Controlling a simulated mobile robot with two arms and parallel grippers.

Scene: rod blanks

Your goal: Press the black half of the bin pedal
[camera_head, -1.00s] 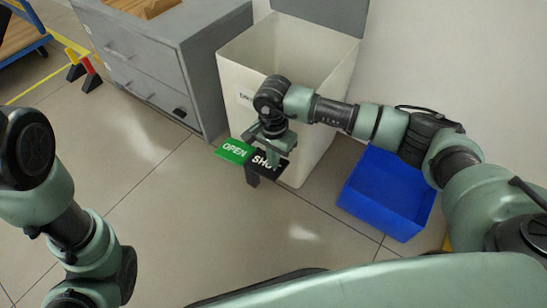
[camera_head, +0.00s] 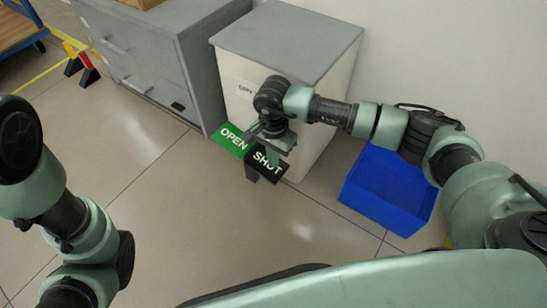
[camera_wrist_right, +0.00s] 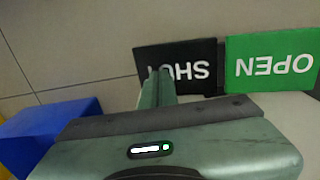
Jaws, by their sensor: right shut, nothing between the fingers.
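The bin pedal has a green half marked OPEN (camera_head: 231,138) and a black half marked SHUT (camera_head: 267,167), on a dark post at the foot of the white bin (camera_head: 318,125). The bin's grey lid (camera_head: 288,38) is down over its top. My right gripper (camera_head: 275,158) is shut and empty, pointing down at the black half. In the right wrist view its fingers (camera_wrist_right: 157,88) overlap the black half (camera_wrist_right: 190,67) and hide part of its lettering; the green half (camera_wrist_right: 272,60) is clear of them. My left gripper is out of view.
A blue open box (camera_head: 388,190) stands on the floor right of the bin; it also shows in the right wrist view (camera_wrist_right: 45,135). A grey drawer cabinet (camera_head: 150,60) stands left of the bin. The tiled floor in front is clear.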

